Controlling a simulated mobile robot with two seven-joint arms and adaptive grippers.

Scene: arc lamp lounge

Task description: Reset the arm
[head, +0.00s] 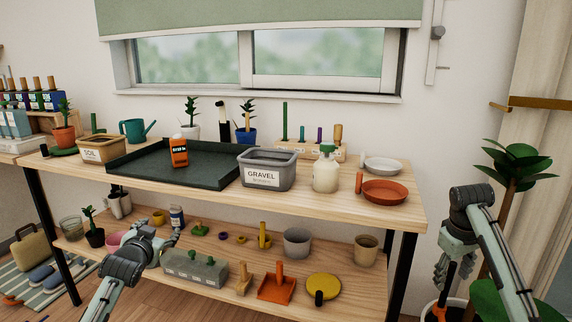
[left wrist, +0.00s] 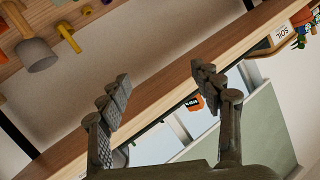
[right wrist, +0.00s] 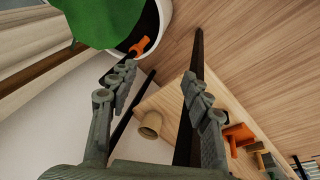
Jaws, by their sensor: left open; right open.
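My left gripper (head: 165,240) is in front of the lower shelf at the left in the head view, partly hidden by its own wrist. In the left wrist view its two fingers (left wrist: 161,80) stand wide apart with nothing between them. My right gripper (head: 442,278) hangs fingers down past the right end of the table, beside the potted plant. In the right wrist view its fingers (right wrist: 158,80) are spread and empty. Neither gripper holds anything.
A wooden potting table (head: 330,204) carries a black tray (head: 205,168), an orange bottle (head: 179,152), a gravel bin (head: 266,168), a soil bin (head: 101,149) and a cream bottle (head: 326,172). Pots and tools fill the lower shelf. A leafy plant (head: 517,160) stands close to my right arm.

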